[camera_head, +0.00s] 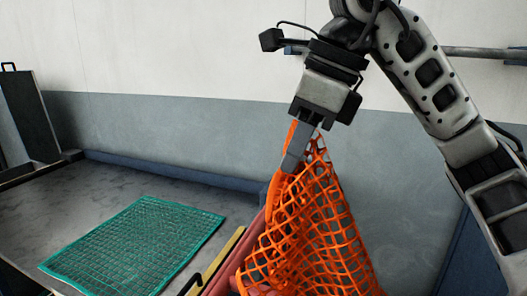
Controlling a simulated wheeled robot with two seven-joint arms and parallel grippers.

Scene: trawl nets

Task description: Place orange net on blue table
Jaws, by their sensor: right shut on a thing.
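My right gripper (295,158) comes in from the upper right, points down and is shut on the orange net (315,232). The net is held by its upper end and hangs in a spreading cone. Its lower part runs out of the bottom of the picture, so I cannot tell whether it touches anything below. To the left is the table, with a worn grey top and a raised blue rim (180,172). My left gripper is not in view.
A green net (137,245) lies flat on the table's near part. Bare grey tabletop lies behind it. A red container (232,268) and a yellow edge (217,262) stand between the table and the orange net. A grey and white wall closes the back.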

